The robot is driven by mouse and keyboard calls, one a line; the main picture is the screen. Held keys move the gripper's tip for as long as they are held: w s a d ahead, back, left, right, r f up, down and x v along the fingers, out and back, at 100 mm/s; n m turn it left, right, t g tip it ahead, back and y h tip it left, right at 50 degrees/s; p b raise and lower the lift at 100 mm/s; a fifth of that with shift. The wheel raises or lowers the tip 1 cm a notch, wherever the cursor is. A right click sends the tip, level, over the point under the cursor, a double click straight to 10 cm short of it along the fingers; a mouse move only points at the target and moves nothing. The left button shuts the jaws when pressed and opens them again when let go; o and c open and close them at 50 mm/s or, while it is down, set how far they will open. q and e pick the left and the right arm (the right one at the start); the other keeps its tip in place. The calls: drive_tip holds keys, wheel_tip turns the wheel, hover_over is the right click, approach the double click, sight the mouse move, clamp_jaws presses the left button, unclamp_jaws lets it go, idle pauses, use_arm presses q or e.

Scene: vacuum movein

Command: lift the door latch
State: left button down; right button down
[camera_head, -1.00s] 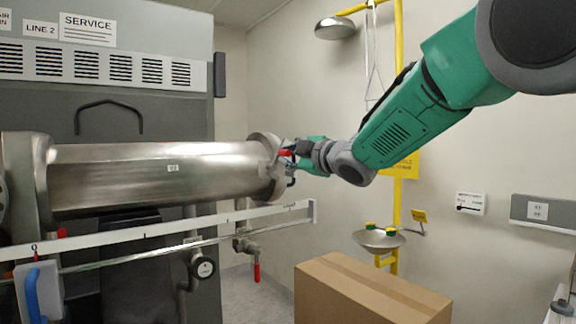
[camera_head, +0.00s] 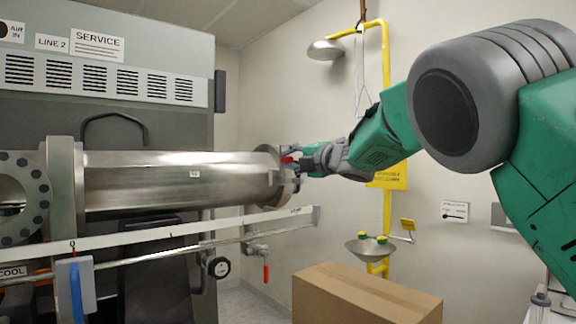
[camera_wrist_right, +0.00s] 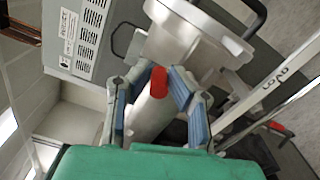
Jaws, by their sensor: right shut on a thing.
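The door latch shows as a red-tipped handle (camera_head: 287,159) at the right end of the shiny metal cylinder (camera_head: 180,180) in the head view. My right gripper (camera_head: 297,161) is at that end, reaching in from the right. In the right wrist view the red latch tip (camera_wrist_right: 158,82) sits between the two blue-padded fingers of my right gripper (camera_wrist_right: 160,88), which is shut on it. The door end of the cylinder (camera_wrist_right: 185,40) is just beyond the fingers. The rest of the latch is mostly hidden by the gripper. My left gripper is not in view.
A white rail (camera_head: 150,238) runs below the cylinder. A cardboard box (camera_head: 365,298) stands below my right arm. A yellow pole (camera_head: 387,110) with an eyewash basin (camera_head: 371,249) stands behind. A grey service cabinet (camera_head: 100,100) is at the left.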

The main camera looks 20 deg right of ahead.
drive_tip(key=shift+a+f+n, duration=0.3)
drive_tip(key=shift+a+f, duration=0.15)
drive_tip(key=shift+f, duration=0.05)
drive_tip(key=c, duration=1.8)
unclamp_jaws()
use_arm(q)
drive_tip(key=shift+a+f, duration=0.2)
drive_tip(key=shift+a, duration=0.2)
use_arm(e)
drive_tip(key=shift+a+r, duration=0.3)
drive_tip(key=shift+d, duration=0.25)
drive_tip(key=shift+s+d, duration=0.15)
drive_tip(key=shift+s, duration=0.1)
drive_tip(key=v, duration=1.1)
drive_tip(key=shift+s, duration=0.15)
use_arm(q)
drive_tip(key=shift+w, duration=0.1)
use_arm(e)
drive_tip(key=shift+f, duration=0.15)
